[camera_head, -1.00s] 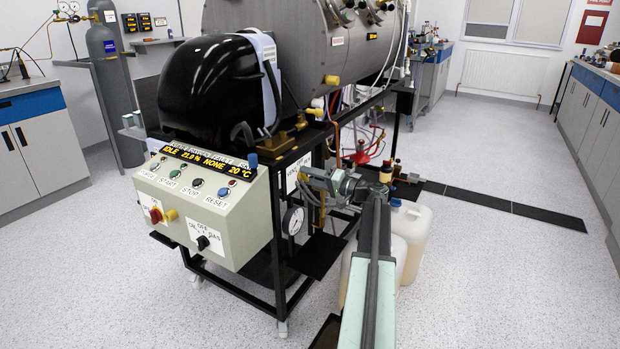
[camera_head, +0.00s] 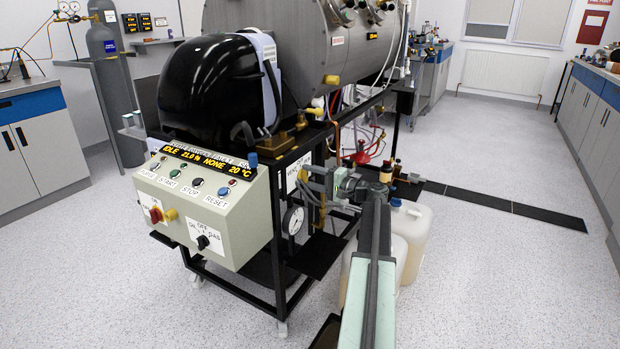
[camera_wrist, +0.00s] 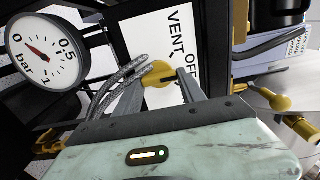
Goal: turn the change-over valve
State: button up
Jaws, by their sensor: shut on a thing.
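The change-over valve's yellow handle (camera_wrist: 157,98) shows in the middle of the wrist view, in front of a white plate (camera_wrist: 172,30) lettered VENT and OFF. My gripper (camera_wrist: 165,76) is shut on the handle, with a grey finger on each side of it. In the head view my gripper (camera_head: 309,180) reaches left to the white plate (camera_head: 292,177) on the black frame. The handle is too small and too covered there to make out its angle.
A pressure gauge (camera_head: 293,220) sits just below the valve; in the wrist view its dial (camera_wrist: 42,52) is at the left. The control box (camera_head: 205,205) stands left. Pale canisters (camera_head: 412,240) stand beside my arm.

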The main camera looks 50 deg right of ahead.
jog(key=shift+a, duration=0.1)
jog(key=o, duration=1.4)
jog(key=shift+c, duration=0.2)
jog(key=v, duration=0.8)
jog(key=shift+f, duration=0.1)
